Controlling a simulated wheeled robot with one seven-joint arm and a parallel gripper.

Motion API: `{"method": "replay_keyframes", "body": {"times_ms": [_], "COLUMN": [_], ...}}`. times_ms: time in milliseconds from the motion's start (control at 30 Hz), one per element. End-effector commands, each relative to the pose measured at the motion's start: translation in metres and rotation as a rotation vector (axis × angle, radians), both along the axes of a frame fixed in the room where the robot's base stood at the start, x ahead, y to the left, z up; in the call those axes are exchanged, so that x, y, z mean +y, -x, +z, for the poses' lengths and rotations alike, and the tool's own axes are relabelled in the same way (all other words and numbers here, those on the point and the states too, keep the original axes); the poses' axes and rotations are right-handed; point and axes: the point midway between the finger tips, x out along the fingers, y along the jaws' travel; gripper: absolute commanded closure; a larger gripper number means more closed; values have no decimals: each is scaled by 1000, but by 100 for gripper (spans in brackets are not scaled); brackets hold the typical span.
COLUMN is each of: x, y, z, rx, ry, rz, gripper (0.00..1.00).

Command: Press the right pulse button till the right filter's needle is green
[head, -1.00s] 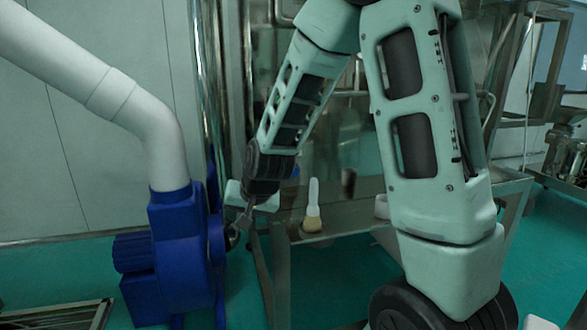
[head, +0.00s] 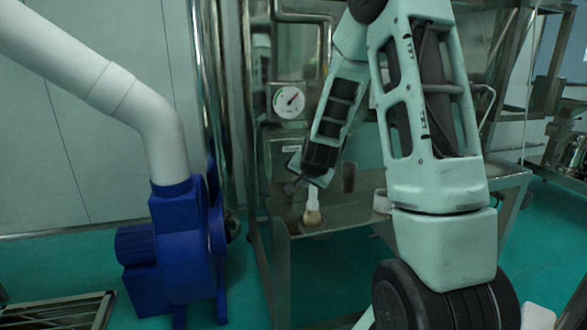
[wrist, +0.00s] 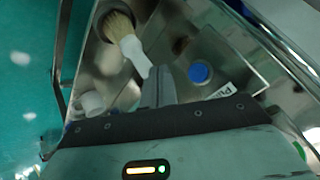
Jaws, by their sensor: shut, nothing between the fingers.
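A round white-faced gauge (head: 289,101) with a needle is on a steel panel in the head view. Its needle points to the upper right; the colour it reads is too small to tell. A blue round button (wrist: 199,73) shows in the wrist view, beside a white label with a "P" (wrist: 222,91). I cannot tell whether it is the right one. My gripper (wrist: 158,84) is shut and empty, apart from the button and to its left in the wrist view. In the head view my gripper (head: 293,187) is in front of the panel, below the gauge.
A white cup (wrist: 92,103) is nearby. A blue blower (head: 178,240) with a white pipe stands left.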

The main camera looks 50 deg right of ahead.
Motion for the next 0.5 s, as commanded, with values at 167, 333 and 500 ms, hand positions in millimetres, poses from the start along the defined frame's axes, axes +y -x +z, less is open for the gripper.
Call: {"method": "replay_keyframes", "body": {"times_ms": [167,333,500], "x": [-9,-21,-33], "y": [-16,-37,-55], "z": [3,3,1], "rx": [1,0,0], "ry": [0,-1,1], "rz": [1,2,1], "gripper": [100,100,100]}}
